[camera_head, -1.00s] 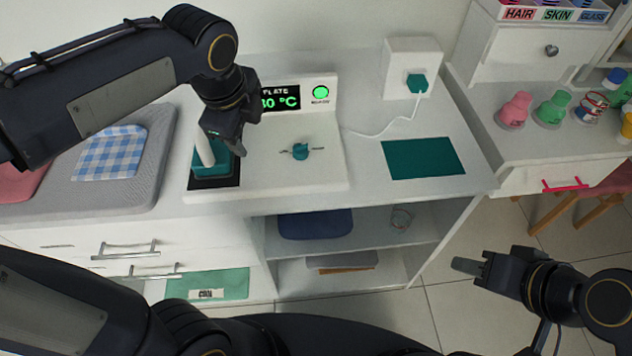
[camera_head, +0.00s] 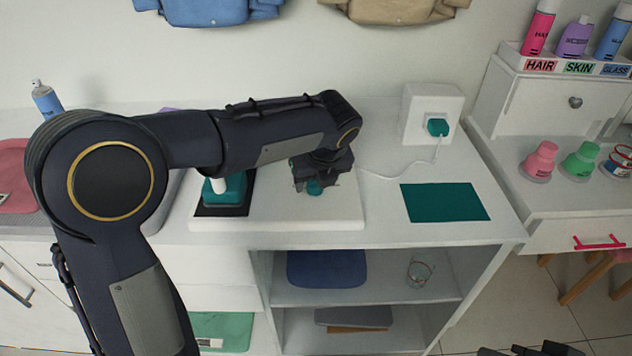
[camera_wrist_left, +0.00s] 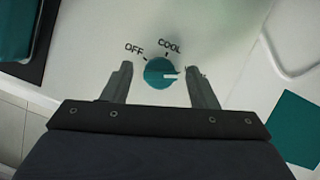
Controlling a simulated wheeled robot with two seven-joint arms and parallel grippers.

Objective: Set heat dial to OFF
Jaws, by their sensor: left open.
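The teal heat dial (camera_wrist_left: 159,73) sits on the white panel in the left wrist view, with OFF and COOL printed at its upper left and above it. Its white pointer line points right, away from OFF. In the head view the dial (camera_head: 314,188) shows only in part below my left gripper (camera_head: 316,178). My right gripper (camera_head: 533,351) is only partly visible at the bottom edge.
A teal block with a white handle (camera_head: 224,187) stands on a dark pad left of the dial. A white plug box (camera_head: 431,114) with a cord stands behind right. A flat teal mat (camera_head: 445,202) lies to the right. Colourful bottles stand on the right cabinet.

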